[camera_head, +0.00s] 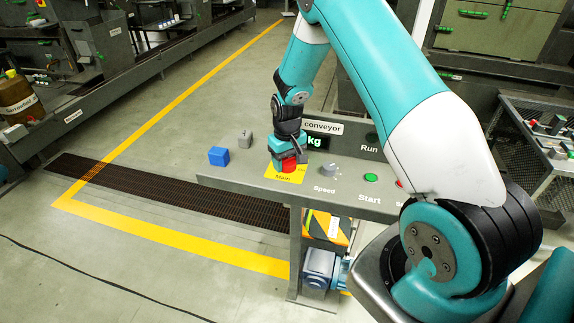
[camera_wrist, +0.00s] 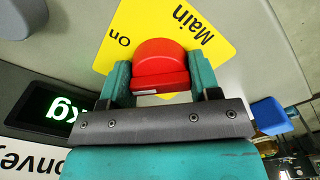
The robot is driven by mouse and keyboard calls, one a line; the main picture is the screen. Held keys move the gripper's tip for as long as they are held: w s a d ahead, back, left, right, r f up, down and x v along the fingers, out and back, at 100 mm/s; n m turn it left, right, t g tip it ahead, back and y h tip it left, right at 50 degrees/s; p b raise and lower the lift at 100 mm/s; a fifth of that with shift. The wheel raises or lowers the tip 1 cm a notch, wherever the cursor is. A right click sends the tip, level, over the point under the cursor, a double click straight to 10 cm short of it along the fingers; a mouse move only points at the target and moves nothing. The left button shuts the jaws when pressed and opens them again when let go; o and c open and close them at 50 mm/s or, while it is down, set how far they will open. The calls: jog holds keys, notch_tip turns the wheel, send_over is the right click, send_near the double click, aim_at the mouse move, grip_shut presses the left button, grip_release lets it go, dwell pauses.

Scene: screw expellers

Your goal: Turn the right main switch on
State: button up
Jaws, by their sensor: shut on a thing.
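The main switch is a red knob (camera_head: 289,166) on a yellow plate (camera_head: 271,177) marked "Main", on the grey conveyor panel. In the wrist view the red knob (camera_wrist: 160,62) sits between the two teal fingers of my gripper (camera_wrist: 161,78), one on each side. The yellow plate (camera_wrist: 138,25) shows the words "Main" and "On" beyond the knob. My gripper (camera_head: 287,160) points down onto the switch and is shut on it. The fingers hide part of the knob and plate, and I cannot tell the knob's exact angle.
A grey speed knob (camera_head: 330,171) and a green start button (camera_head: 371,177) lie right of the switch. A lit "kg" display (camera_head: 315,141) stands behind. A blue block (camera_head: 218,156) and a grey weight (camera_head: 245,138) stand to the left. My arm covers the panel's right part.

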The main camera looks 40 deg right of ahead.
jog(key=m+b, duration=0.1)
jog(key=m, duration=0.3)
jog(key=shift+m+b, duration=0.3)
jog(key=shift+b, duration=0.05)
jog(key=m+b, duration=0.1)
jog(key=m, duration=0.3)
jog(key=shift+m, duration=0.3)
jog(key=shift+r, duration=0.1)
jog(key=o, duration=0.9)
notch_tip(320, 180, up, 17)
jog(key=b, duration=0.3)
jog(key=shift+r, duration=0.15)
